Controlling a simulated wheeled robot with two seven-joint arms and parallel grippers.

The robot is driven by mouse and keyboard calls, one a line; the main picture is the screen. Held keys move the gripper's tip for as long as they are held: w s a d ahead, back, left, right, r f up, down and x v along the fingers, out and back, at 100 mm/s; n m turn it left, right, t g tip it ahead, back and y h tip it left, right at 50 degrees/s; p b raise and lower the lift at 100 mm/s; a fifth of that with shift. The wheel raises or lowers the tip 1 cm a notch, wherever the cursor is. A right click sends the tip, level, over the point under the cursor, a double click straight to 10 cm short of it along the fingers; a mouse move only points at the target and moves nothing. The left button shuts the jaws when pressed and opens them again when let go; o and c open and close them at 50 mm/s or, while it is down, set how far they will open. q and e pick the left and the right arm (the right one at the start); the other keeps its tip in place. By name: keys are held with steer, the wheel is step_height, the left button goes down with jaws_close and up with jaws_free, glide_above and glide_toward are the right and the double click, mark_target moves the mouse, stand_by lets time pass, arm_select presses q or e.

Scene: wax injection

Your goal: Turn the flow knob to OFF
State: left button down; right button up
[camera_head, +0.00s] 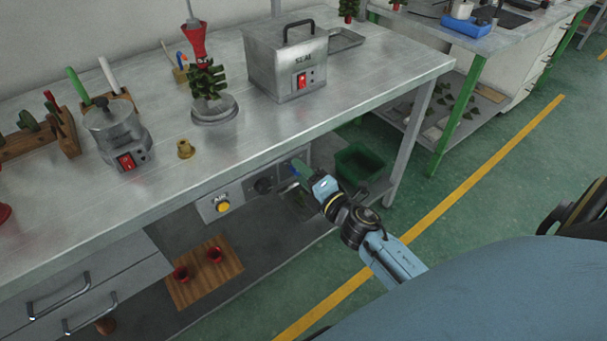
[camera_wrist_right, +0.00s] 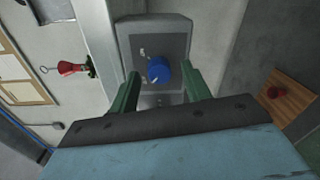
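A round blue knob (camera_wrist_right: 158,70) with a white pointer mark sits on a grey panel (camera_wrist_right: 178,44) in the right wrist view. Small pale labels beside it are too small to read. My right gripper (camera_wrist_right: 160,74) is open, with one green finger on each side of the knob and a visible gap to each. In the head view my right gripper (camera_head: 299,170) reaches under the table's front edge to the panel and hides most of the knob there. My left gripper is not in view.
Beside it under the table are a dark dial (camera_head: 263,185) and an AIR box with a yellow button (camera_head: 223,206). A green bin (camera_head: 359,165) stands close on the right. The steel tabletop (camera_head: 250,130) overhangs my right gripper. A wooden board (camera_head: 205,272) lies on the lower shelf.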

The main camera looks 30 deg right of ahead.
steer(key=s+d, duration=0.1)
steer(key=s, duration=1.2)
steer(key=shift+s+r, duration=0.2)
steer(key=shift+r, duration=0.15)
